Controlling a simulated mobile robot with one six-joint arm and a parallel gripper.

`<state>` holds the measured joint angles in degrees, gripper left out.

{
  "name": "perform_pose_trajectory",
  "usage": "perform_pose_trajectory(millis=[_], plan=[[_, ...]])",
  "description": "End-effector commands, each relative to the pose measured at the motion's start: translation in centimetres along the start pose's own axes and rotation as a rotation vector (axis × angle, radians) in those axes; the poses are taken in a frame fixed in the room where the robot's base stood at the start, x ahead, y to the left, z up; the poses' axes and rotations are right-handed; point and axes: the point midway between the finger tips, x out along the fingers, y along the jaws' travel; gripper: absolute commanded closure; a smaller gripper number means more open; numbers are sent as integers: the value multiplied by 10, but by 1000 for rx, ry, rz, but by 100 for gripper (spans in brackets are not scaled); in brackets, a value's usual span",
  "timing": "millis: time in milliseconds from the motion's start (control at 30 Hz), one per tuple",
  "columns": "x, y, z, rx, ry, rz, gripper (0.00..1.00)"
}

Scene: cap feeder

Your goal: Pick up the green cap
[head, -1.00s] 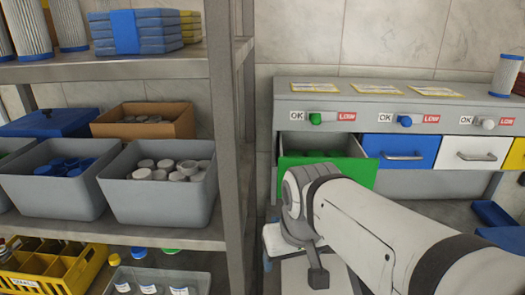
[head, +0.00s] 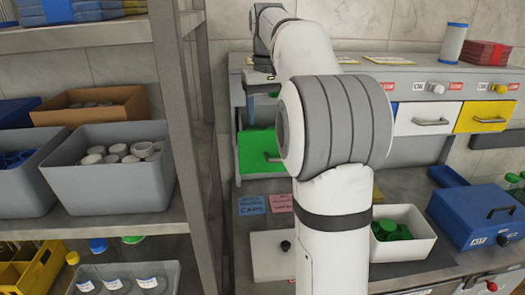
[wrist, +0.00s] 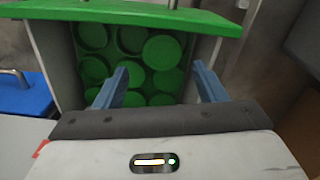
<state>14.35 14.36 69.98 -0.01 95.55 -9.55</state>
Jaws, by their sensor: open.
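Several round green caps (wrist: 162,52) lie in the open drawer with the green front (head: 258,152). In the wrist view the drawer's green front edge (wrist: 120,14) runs along the top. My gripper (wrist: 160,70) is open, its two blue-grey fingers pointing into the drawer with caps showing between and beside them. Nothing is held between the fingers. I cannot tell whether a fingertip touches a cap. In the head view my arm hides most of the drawer opening and the fingers.
A white bin (head: 427,245) with green items (head: 390,230) stands right of my arm, near a blue box (head: 475,215). The grey shelf post (head: 172,90) is close on the left. White (head: 428,118) and yellow (head: 484,117) drawers are shut.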

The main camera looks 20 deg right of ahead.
Motion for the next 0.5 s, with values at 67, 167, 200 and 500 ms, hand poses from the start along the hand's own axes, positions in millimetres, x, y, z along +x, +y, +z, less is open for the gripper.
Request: perform_pose_trajectory(millis=[67,167,200,500], plan=[[6,2,-2,1,-4,-1,36],[16,1,-1,1,-6,-1,36],[20,1,-1,0,-4,-1,36],[60,-3,-3,-1,-5,-1,36]])
